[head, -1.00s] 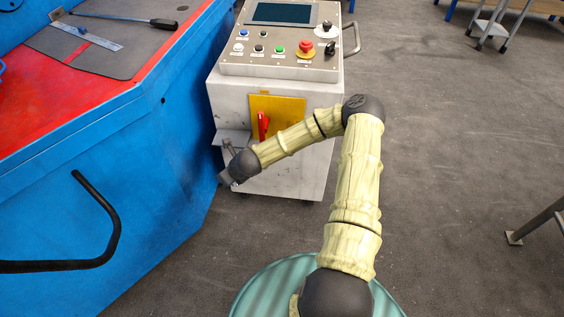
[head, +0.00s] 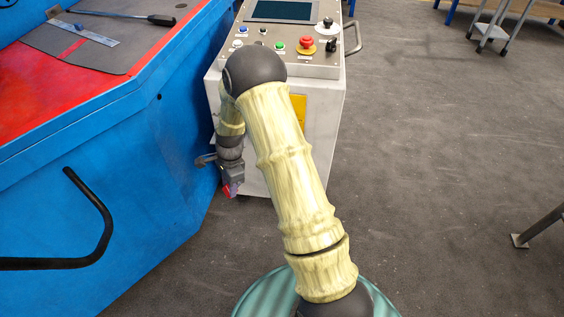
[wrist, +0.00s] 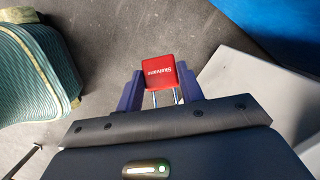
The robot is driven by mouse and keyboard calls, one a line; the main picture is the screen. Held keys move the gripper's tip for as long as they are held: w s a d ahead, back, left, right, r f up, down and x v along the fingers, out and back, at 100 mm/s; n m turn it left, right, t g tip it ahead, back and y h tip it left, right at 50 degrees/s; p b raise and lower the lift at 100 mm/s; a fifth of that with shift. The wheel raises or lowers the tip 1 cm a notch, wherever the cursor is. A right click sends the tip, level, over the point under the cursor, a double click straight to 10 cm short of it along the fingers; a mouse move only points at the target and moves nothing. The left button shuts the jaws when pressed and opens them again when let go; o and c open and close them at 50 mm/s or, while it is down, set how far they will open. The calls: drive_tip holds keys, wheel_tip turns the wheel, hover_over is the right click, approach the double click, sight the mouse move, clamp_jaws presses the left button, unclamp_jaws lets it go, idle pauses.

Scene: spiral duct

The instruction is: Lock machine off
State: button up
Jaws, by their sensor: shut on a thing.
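My gripper (head: 231,183) hangs fingers down beside the lower left of the grey control cabinet (head: 318,150). It is shut on a red padlock (head: 228,191). In the wrist view the red padlock (wrist: 158,72) sits between the two fingers, its lettered body outward and its metal shackle legs towards the palm. The padlock is apart from the cabinet's switch area. A strip of the yellow switch plate (head: 299,108) shows on the cabinet front; its red switch handle is hidden behind my arm.
A small metal shelf (head: 206,160) juts from the cabinet's left side, close to my gripper. The blue machine (head: 150,160) stands close on the left, with a black handle (head: 100,215). The control panel (head: 316,66) tops the cabinet. Floor on the right (head: 430,150) is clear.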

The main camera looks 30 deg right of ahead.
drive_tip(key=s+d+r+n+t+h+b, duration=0.1)
drive_tip(key=s+d+r+n+h+b, duration=0.1)
drive_tip(key=d+r+n, duration=0.3)
drive_tip(key=s+d+r+n+t+h+b, duration=0.1)
drive_tip(key=s+d+r+n+t+h, duration=0.1)
drive_tip(key=s+d+r+n, duration=0.3)
drive_tip(key=d+r, duration=0.2)
drive_tip(key=d, duration=0.2)
drive_tip(key=shift+s+d+r+t+b, duration=0.2)
drive_tip(key=shift+s+d+t+b, duration=0.1)
drive_tip(key=shift+d+b, duration=0.1)
drive_tip(key=shift+w, duration=0.1)
drive_tip(key=w+d+f+p, duration=0.1)
drive_tip(key=w+d+p, duration=0.2)
drive_tip(key=w, duration=0.3)
drive_tip(key=shift+w+d+f, duration=0.3)
drive_tip(key=shift+d, duration=0.45)
idle(0.4)
drive_tip(key=o, duration=1.2)
drive_tip(key=shift+c, duration=0.2)
